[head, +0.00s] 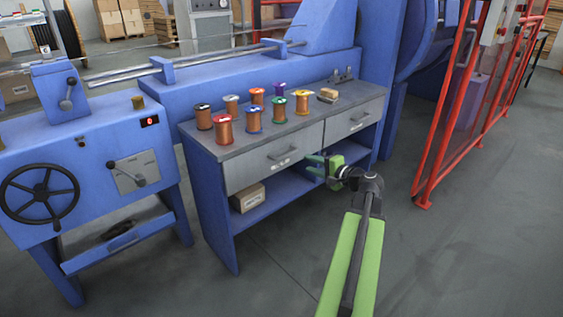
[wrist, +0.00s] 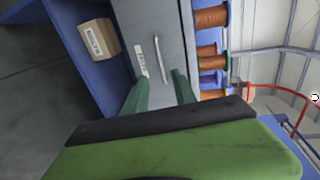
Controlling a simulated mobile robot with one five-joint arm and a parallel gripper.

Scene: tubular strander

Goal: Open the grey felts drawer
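A workbench has two grey drawers side by side, both looking shut. The left drawer (head: 250,172) has a bar handle (head: 287,156) and a small pale label. The right drawer (head: 345,128) also has a handle and a label. I cannot read either label, so I cannot tell which is the felts drawer. My gripper (head: 312,165) is in front of the bench, near the left drawer's right end. In the wrist view my gripper (wrist: 164,82) is open and empty.
Several wire spools (head: 251,118) and a small block (head: 329,94) stand on the bench top (head: 250,138). A cardboard box (head: 248,197) sits on the blue shelf below. A blue machine with a handwheel (head: 40,195) is at left, a red guard fence (head: 440,130) at right. The floor in front is clear.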

